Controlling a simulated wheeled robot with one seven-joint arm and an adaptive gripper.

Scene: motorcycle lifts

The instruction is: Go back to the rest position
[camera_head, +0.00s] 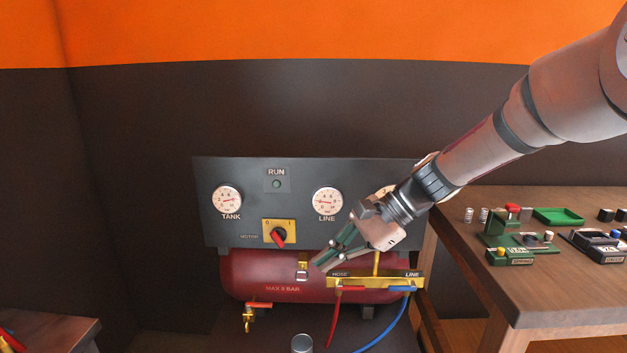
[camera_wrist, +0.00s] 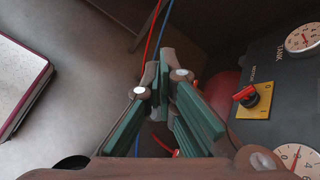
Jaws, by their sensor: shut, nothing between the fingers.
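My gripper (camera_head: 322,264) is shut and empty in the head view. It is in front of the red compressor tank (camera_head: 282,276), below the LINE gauge (camera_head: 327,203) and just above the left end of the yellow HOSE/LINE bar (camera_head: 350,281). I cannot tell whether it touches anything there. In the wrist view the green-padded fingers of my gripper (camera_wrist: 160,75) come together at the tips. My arm reaches in from the upper right.
The dark panel (camera_head: 300,172) carries a TANK gauge (camera_head: 227,199) and a red MOTOR knob (camera_head: 279,235). Red (camera_head: 333,322) and blue (camera_head: 388,333) hoses hang below the bar. A wooden bench (camera_head: 545,294) with several small parts stands right. A table corner (camera_head: 50,330) shows lower left.

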